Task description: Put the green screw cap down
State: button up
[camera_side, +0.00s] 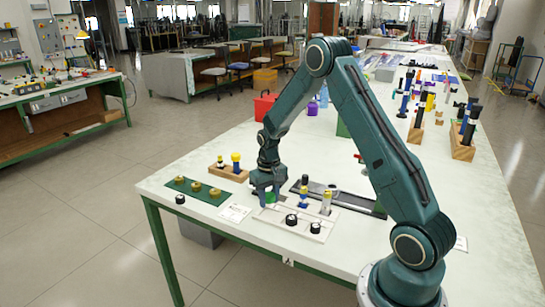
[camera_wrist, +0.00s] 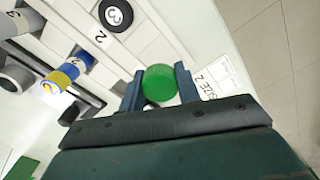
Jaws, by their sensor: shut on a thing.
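The green screw cap (camera_wrist: 159,84) sits between the two fingers of my gripper (camera_wrist: 158,76) in the wrist view, with a finger against each side. In the side view my gripper (camera_side: 268,192) points down and the green cap (camera_side: 270,198) shows low between its fingers. It is at the left end of a white tray (camera_side: 275,216) with marked compartments. The wrist view shows the tray's compartments (camera_wrist: 130,45), one labelled 2, just beyond the cap. I cannot tell whether the cap touches the tray.
Black numbered caps (camera_side: 291,219) stand in the tray, beside blue-yellow (camera_side: 303,197) and grey rods. A black rail (camera_side: 340,196) lies behind. A green mat (camera_side: 198,190) with several brass pieces, a wooden peg block (camera_side: 228,173) and a "SIZE 2" card (camera_side: 235,212) are to the left.

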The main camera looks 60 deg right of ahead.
aim_at(269, 215)
jog(key=shift+f, duration=1.55)
jog(key=shift+f, duration=0.7)
jog(key=o, duration=0.9)
jog(key=shift+r, duration=0.15)
jog(key=shift+o, duration=0.4)
jog(key=shift+r, duration=0.65)
notch_tip(269, 215, up, 11)
jog(key=shift+r, duration=0.4)
jog(key=shift+a+r, duration=0.1)
